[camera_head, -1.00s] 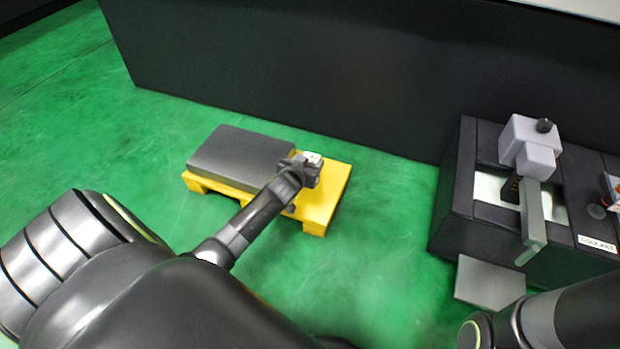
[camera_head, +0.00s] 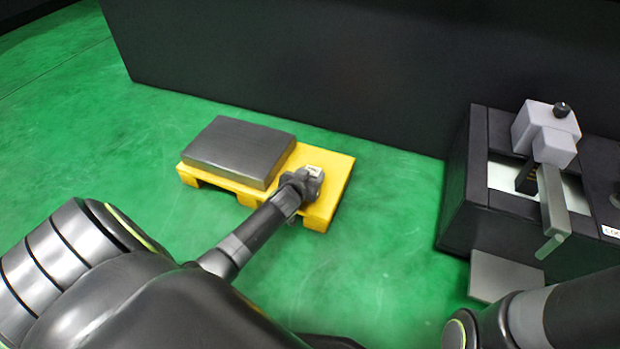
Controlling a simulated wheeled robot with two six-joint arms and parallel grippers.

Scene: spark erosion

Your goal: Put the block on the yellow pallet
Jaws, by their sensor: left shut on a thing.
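The yellow pallet (camera_head: 340,177) lies on the green floor left of centre. A large dark grey slab (camera_head: 235,148) rests flat on its left part. My left gripper (camera_head: 309,182) is over the pallet's bare right part, just right of the slab, pointing away from me. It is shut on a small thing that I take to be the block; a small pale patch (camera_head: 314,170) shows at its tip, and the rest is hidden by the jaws. I cannot tell whether the held thing touches the pallet. My right gripper is out of view; only its arm shows at lower right.
A black machine (camera_head: 465,205) with a light grey head (camera_head: 545,130) stands at the right. A grey plate (camera_head: 505,275) is at its foot. A long dark wall (camera_head: 330,80) runs behind the pallet. The green floor around the pallet is clear.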

